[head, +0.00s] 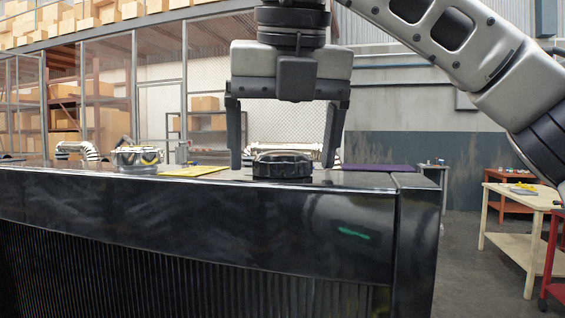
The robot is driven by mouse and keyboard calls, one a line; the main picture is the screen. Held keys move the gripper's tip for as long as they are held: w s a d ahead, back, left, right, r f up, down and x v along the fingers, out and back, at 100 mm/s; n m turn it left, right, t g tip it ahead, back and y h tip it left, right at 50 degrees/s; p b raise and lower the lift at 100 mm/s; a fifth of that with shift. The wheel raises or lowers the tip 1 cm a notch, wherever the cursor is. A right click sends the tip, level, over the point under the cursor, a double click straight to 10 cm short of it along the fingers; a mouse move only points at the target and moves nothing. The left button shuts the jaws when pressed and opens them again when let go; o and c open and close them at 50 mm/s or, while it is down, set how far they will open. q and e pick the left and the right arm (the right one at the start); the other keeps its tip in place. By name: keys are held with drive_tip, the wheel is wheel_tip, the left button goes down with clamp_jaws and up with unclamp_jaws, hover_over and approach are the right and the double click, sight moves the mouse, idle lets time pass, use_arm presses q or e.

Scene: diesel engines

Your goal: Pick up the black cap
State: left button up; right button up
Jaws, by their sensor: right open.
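The black cap (282,166) sits on top of the dark engine block (180,212), near its front edge. It is round with a ridged rim. My right gripper (284,160) points straight down over the cap, with its jaws open. One finger is to the left of the cap and the other to the right, with a gap showing on both sides. Whether the fingertips touch the engine top cannot be told. My left gripper is not in view.
A shiny metal cap (137,158) and a yellow sheet (194,171) lie left on the engine top. A purple sheet (377,167) lies to the right. Chrome pipes (290,150) stand behind the black cap. A wooden table (521,208) stands at the far right.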

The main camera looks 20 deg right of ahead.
drive_tip(key=c, duration=1.1)
drive_tip(key=shift+r, duration=0.1)
